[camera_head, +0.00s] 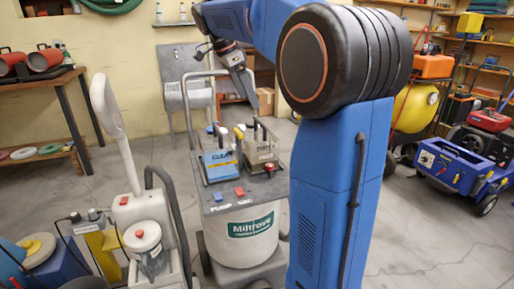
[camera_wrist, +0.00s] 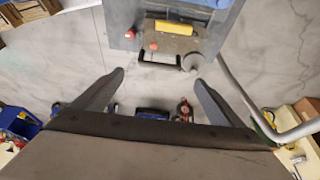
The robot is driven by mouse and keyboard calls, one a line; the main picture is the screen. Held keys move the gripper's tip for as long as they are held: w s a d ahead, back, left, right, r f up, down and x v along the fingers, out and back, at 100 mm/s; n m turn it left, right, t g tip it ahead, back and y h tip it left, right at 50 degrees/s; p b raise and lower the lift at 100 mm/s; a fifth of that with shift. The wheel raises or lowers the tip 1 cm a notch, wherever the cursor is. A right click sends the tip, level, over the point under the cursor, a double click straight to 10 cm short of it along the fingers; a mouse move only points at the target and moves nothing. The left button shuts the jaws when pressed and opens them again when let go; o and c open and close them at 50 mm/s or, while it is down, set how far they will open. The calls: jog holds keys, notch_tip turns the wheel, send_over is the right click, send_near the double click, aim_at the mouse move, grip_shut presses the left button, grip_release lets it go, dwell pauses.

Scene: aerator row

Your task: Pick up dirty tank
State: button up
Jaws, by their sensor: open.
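The dirty tank (camera_head: 261,153) is a grey-brown box with a dark upright handle, on the right of the grey Miltrove machine's top deck (camera_head: 243,194). In the wrist view the brownish tank (camera_wrist: 172,42) shows a yellow patch, a grey round cap and a dark handle (camera_wrist: 160,63). The blue-labelled clean tank (camera_head: 217,165) stands left of it and shows as blue at the wrist view's top edge (camera_wrist: 205,3). My gripper (camera_head: 252,104) is above and behind the dirty tank. In the wrist view my gripper (camera_wrist: 159,77) is open and empty, with the handle just beyond its fingertips.
A beige upright machine (camera_head: 145,220) with a hose stands close on the left. The machine's metal push bar (camera_head: 188,105) rises behind the tanks and passes right of my fingers in the wrist view (camera_wrist: 240,90). Blue and yellow equipment (camera_head: 465,160) lines the right. Floor at the right front is clear.

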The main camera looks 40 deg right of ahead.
aim_at(259, 122)
jog(key=x, duration=1)
jog(key=shift+s+d+f, duration=0.1)
jog(key=shift+d, duration=0.05)
jog(key=c, duration=1.8)
jog(key=shift+c, duration=0.2)
